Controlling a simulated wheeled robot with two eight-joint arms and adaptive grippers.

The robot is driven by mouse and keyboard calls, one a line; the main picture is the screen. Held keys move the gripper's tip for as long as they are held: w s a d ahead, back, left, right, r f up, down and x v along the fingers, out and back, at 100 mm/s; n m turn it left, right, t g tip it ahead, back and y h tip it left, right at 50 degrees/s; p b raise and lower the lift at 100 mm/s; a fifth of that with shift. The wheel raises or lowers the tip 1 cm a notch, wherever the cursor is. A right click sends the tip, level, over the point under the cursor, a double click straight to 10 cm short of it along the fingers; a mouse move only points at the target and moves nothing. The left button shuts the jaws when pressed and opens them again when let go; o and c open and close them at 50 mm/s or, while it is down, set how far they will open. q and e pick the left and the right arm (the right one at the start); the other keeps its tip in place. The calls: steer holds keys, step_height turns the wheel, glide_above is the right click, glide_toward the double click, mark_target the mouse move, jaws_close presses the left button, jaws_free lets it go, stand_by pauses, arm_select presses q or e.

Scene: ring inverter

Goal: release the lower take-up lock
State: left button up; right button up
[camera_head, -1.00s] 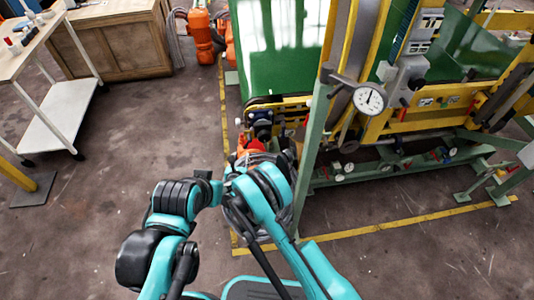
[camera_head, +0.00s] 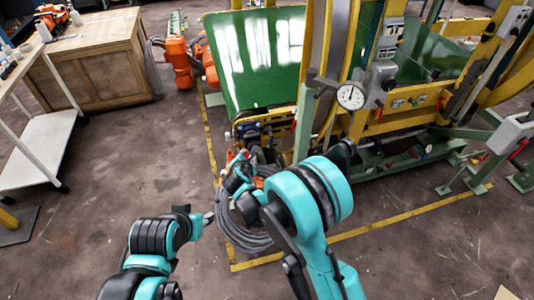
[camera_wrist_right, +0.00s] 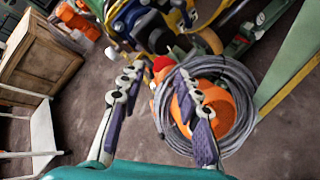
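My right gripper (camera_wrist_right: 158,78) is open and empty in the right wrist view, its two fingers spread. Beyond the fingers are a small red rounded part (camera_wrist_right: 161,63) and an orange body (camera_wrist_right: 222,108) with a grey cable coil (camera_wrist_right: 178,130) around it. In the head view the right gripper (camera_head: 238,168) is small and partly hidden by its own arm, by the lower near corner of the machine (camera_head: 262,130). I cannot make out for certain which part is the lower take-up lock. My left gripper (camera_head: 208,218) is left of the coil; its fingers are unclear.
A green panel (camera_head: 255,60) and yellow frame stand behind, with a round dial gauge (camera_head: 350,96) on a green post. A wooden cabinet (camera_head: 100,60) and white cart (camera_head: 40,150) stand at left. Open floor lies between cart and yellow floor line (camera_head: 385,222).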

steer(key=s+d+r+m+g, duration=0.1)
steer(key=s+d+r+m, duration=0.2)
steer(key=d+r+m, duration=0.2)
steer(key=shift+d+r, duration=0.8)
steer(key=shift+d, duration=0.45)
